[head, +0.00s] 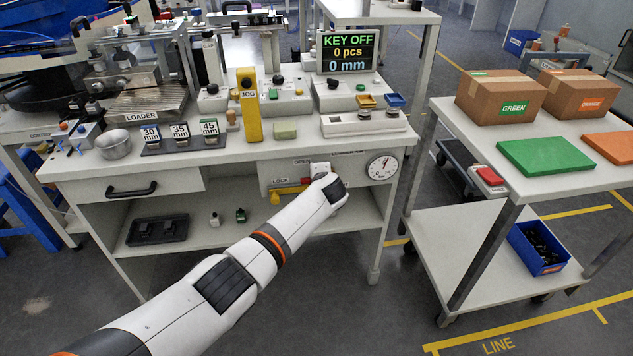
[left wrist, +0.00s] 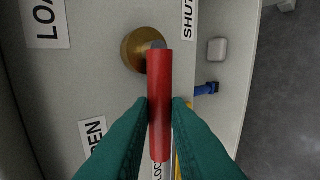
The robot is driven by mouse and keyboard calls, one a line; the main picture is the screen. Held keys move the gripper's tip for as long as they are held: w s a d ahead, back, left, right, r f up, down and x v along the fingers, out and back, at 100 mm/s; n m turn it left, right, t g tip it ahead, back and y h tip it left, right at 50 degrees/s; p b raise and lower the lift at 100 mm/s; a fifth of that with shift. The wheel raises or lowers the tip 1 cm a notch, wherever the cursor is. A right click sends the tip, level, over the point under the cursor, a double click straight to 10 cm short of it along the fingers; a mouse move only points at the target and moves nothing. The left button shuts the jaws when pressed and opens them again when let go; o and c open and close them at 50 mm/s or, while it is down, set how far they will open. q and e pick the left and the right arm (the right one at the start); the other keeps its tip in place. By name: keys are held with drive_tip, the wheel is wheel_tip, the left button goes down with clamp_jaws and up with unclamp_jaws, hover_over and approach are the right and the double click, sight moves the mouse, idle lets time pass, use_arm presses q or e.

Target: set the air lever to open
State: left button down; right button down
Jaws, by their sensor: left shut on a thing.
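The air lever (left wrist: 159,78) has a red handle on a brass pivot (left wrist: 141,48) on a grey panel, in the left wrist view. Its handle runs from the pivot down the picture, between an OPEN label (left wrist: 92,135) at lower left and a SHUT label (left wrist: 188,18) at upper right. My left gripper (left wrist: 160,104) is shut on the red handle, one teal finger on each side. In the head view my left arm reaches the panel (head: 283,172) under the bench top; my wrist hides most of the lever there. My right gripper is not in view.
A yellow handle (head: 288,190) by the LOCK label sits left of my wrist. A round gauge (head: 382,167) is to the right. In the left wrist view a blue part (left wrist: 207,88) sticks out near the panel edge. The display (head: 347,50) reads KEY OFF.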

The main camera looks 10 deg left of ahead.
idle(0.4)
use_arm(q)
drive_tip(key=c, duration=1.5)
unclamp_jaws()
drive_tip(key=shift+o, duration=0.7)
